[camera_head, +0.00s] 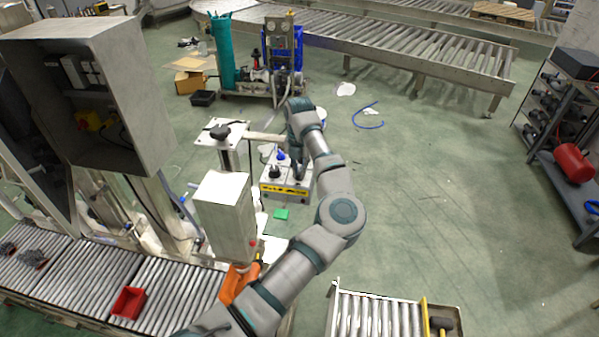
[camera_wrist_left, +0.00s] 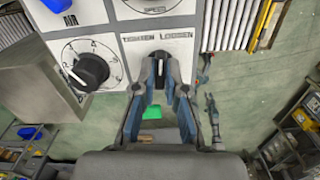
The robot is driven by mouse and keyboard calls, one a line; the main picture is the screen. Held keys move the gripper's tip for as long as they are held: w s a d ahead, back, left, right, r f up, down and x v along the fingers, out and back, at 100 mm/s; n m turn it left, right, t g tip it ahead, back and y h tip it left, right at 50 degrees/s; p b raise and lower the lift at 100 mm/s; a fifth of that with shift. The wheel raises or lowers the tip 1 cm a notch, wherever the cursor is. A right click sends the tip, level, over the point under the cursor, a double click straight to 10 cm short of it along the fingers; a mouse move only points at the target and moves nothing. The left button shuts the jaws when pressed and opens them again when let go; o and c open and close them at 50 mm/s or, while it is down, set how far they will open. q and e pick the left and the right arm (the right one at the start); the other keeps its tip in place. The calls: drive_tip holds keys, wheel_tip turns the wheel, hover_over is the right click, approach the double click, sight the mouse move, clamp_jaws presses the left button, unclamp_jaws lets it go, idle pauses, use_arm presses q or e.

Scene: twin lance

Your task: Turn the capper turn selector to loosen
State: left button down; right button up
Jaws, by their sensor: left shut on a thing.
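The capper control box (camera_head: 287,188), pale with a yellow strip on its side, stands near the middle of the head view. In the left wrist view its white panel carries a TIGHTEN LOOSEN label (camera_wrist_left: 158,37). Below that label is the black turn selector (camera_wrist_left: 160,58), with a white mark that looks roughly upright in the picture. My left gripper (camera_wrist_left: 159,72) has its fingers on either side of the selector and is shut on it. In the head view my left gripper (camera_head: 298,168) reaches down to the box, and the selector is hidden there. My right gripper is not in view.
A grey post box (camera_head: 225,215) stands left of my arm. A roller conveyor (camera_head: 175,305) with a red bin (camera_head: 127,302) is lower left.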

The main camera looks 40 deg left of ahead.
use_arm(q)
drive_tip(key=shift+a+r+m+b, duration=0.15)
drive_tip(key=shift+m+b, duration=0.3)
drive_tip(key=shift+m, duration=1.85)
drive_tip(key=c, duration=1.2)
unclamp_jaws()
drive_tip(key=shift+s, duration=0.25)
drive_tip(key=shift+r, duration=0.1)
wheel_tip(320, 180, up, 12)
drive_tip(key=shift+f, duration=0.1)
